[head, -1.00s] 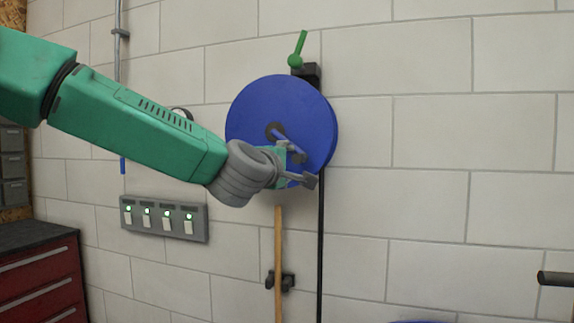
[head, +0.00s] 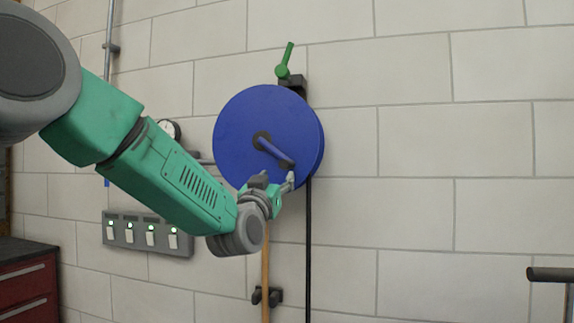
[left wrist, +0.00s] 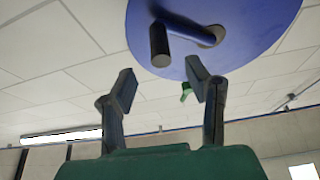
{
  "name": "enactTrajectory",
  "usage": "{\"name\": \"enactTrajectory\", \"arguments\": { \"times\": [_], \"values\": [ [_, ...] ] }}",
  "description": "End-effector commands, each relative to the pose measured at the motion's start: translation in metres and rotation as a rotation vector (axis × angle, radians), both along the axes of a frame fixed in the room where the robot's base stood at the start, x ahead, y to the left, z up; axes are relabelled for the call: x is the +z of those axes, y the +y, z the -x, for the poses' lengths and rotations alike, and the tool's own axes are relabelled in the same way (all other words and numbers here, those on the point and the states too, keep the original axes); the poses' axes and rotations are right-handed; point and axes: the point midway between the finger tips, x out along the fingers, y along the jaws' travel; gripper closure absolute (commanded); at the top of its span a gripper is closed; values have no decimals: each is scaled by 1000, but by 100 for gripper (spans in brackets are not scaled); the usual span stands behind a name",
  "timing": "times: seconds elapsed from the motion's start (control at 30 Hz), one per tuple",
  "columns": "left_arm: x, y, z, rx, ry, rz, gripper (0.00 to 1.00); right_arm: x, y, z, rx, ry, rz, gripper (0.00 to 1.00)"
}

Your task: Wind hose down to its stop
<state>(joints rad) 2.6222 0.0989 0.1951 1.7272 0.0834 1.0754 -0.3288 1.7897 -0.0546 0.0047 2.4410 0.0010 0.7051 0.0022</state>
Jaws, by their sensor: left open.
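The round blue hose reel (head: 235,125) is on the tiled wall, with a blue crank arm (head: 272,150) at its hub pointing down and right. The crank's dark grip (head: 287,164) also shows in the left wrist view (left wrist: 159,45). The black hose (head: 308,250) hangs straight down from the reel's right side. My left gripper (head: 278,184) is just below the crank grip. In the left wrist view its fingers (left wrist: 161,78) are open and apart, with nothing between them; the grip is beyond the fingertips. My right gripper is not in view. The hose's lower end is out of view.
A green lever (head: 284,65) stands above the reel. A wooden pole (head: 265,270) in a black wall clip (head: 276,296) is below it. A switch panel (head: 147,235) and a gauge (head: 168,130) are at the left. A red cabinet (head: 28,290) stands lower left.

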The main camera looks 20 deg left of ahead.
Motion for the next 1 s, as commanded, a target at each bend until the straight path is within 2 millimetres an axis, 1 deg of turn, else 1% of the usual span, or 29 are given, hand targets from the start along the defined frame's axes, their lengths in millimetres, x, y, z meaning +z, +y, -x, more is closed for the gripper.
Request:
{"name": "enactTrajectory", "arguments": {
  "times": [0.03, 0.2, 0.4, 0.6, 0.87, 0.9, 0.97, 1.0],
  "values": [
    [6, 0, -11, 0, -1, 1, 56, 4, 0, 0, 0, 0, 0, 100],
    [19, 1, -43, -1, -1, 2, 56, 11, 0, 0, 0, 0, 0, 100],
    [30, 2, -68, -2, 0, 1, 56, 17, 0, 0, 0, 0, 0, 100],
    [34, 2, -79, -2, 0, 1, 56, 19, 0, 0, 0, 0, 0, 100],
    [34, 2, -80, -2, 1, 2, 56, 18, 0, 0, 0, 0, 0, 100],
    [34, 2, -80, -2, 1, 2, 60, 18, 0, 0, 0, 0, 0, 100],
    [34, 2, -80, -2, 1, 2, 81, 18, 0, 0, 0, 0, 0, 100],
    [34, 2, -80, -2, 1, 2, 95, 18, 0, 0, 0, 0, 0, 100]
  ]
}}
